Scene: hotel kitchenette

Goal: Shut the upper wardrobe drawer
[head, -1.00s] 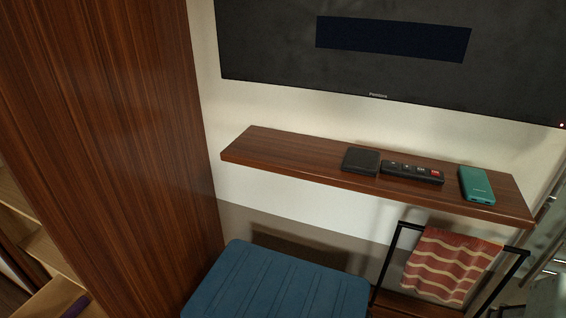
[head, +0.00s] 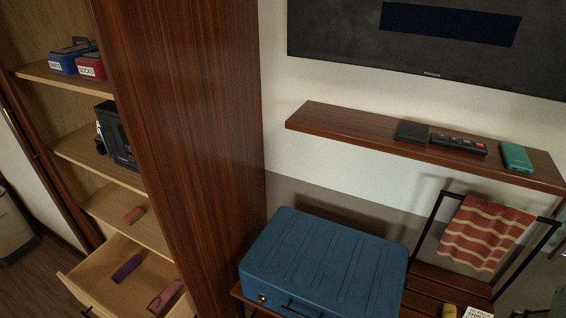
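The wardrobe (head: 190,130) stands at the left of the head view, with its dark wood side facing me and its pale shelves showing. Low in it, a pale wood drawer (head: 97,266) is pulled open. A purple rolled item (head: 127,268) and a pinkish item (head: 165,297) lie inside it. The drawer's lower front and right part are cut off by the picture edge and the wardrobe side. I cannot see whether another drawer lies below. My gripper is not in view.
A blue suitcase (head: 325,262) rests on a wooden rack right of the wardrobe. Floor (head: 40,275) shows left of the drawer.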

